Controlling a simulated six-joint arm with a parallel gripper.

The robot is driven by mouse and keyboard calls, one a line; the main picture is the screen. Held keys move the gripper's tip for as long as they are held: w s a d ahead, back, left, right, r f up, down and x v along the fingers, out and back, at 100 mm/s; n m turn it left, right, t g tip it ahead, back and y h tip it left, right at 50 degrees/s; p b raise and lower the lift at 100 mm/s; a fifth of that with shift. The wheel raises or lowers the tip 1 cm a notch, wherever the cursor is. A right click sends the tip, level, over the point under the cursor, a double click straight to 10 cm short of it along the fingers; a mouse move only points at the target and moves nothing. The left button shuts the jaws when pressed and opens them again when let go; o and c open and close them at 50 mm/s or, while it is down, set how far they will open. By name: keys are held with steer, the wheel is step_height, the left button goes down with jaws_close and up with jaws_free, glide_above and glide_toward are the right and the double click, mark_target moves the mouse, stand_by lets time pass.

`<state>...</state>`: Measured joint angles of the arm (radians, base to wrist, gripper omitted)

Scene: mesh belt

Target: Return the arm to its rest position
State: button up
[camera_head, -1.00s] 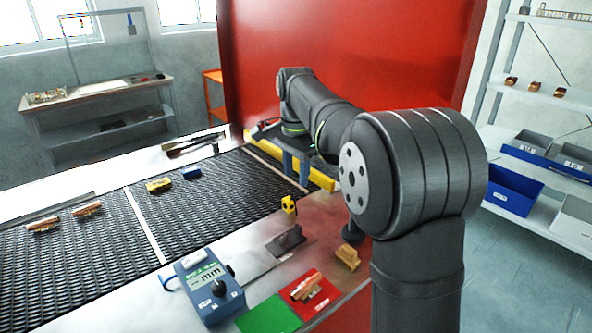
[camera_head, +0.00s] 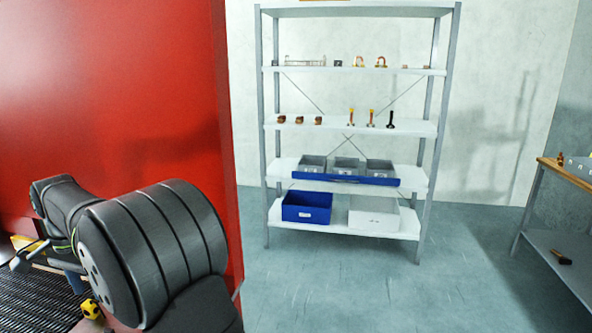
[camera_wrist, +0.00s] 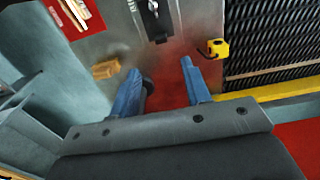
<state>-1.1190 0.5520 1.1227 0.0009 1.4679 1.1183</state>
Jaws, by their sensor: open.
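My gripper (camera_wrist: 162,82) shows in the wrist view with its two blue fingers spread apart and nothing between them. It hangs over the metal table edge and a red surface. In the head view my arm stands at the left edge, in front of a red panel. Its gripper end is small and partly cut off there. The fingers appear clear of the objects around them.
The wrist view shows a brown block (camera_wrist: 106,68), a yellow item (camera_wrist: 215,47), a red mat (camera_wrist: 58,18) with copper-coloured parts, and the mesh belt (camera_wrist: 268,40). In the head view, a shelf rack (camera_head: 350,124) holds bins across open floor (camera_head: 330,275).

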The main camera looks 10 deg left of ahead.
mark_target(107, 331)
step_height(107, 331, down, 13)
steer(key=shift+f, duration=0.1)
steer(key=shift+w, duration=0.2)
stand_by(0.4)
